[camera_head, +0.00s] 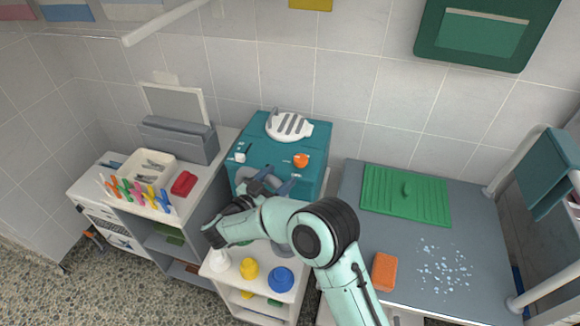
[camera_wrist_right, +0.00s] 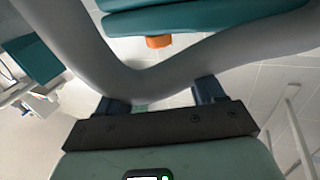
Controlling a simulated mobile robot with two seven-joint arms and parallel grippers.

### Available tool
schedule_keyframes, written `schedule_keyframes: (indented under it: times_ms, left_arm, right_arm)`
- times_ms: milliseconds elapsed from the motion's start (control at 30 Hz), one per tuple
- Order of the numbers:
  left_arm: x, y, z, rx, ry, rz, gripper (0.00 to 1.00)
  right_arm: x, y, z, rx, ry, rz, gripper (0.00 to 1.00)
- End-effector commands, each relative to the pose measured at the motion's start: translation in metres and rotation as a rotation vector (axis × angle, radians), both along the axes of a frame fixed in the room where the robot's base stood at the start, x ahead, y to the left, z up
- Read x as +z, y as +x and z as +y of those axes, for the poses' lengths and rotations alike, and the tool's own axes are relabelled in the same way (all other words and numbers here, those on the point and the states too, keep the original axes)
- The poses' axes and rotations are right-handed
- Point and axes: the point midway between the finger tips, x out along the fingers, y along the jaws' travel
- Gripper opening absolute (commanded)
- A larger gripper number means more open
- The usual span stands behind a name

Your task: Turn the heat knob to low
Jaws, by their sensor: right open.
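An orange knob (camera_head: 301,160) sits on the right part of the sloped front of a teal machine (camera_head: 285,150). In the right wrist view the orange knob (camera_wrist_right: 158,42) shows under a teal edge, beyond a grey curved band (camera_wrist_right: 130,75). My right gripper (camera_head: 274,183) is in front of the machine, below the knob and apart from it. The knob's markings are too small to read. My left gripper is not in view.
A white and grey vented piece (camera_head: 289,125) lies on top of the machine. A table with a green ribbed board (camera_head: 405,195) and orange sponge (camera_head: 384,272) is at right.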

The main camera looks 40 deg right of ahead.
Motion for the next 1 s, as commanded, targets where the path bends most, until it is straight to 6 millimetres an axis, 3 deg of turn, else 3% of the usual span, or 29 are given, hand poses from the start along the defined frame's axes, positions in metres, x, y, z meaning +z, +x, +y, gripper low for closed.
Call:
schedule_keyframes:
  times_ms: [100, 233, 800, 867, 1000]
  left_arm:
    - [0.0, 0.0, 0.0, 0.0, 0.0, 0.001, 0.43]
    - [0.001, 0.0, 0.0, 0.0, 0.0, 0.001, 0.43]
    - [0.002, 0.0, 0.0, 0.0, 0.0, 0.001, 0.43]
    - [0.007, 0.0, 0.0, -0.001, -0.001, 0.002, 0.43]
    - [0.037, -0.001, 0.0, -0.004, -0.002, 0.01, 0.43]
  right_arm:
    - [0.0, -0.004, 0.017, 0.002, 0.001, 0.001, 0.68]
    - [0.0, -0.007, 0.025, 0.001, 0.0, 0.0, 0.68]
    - [0.001, -0.007, 0.026, 0.0, 0.0, -0.001, 0.68]
    - [0.007, -0.007, 0.026, 0.0, 0.001, -0.002, 0.68]
    - [0.044, -0.006, 0.026, 0.0, 0.001, -0.013, 0.68]
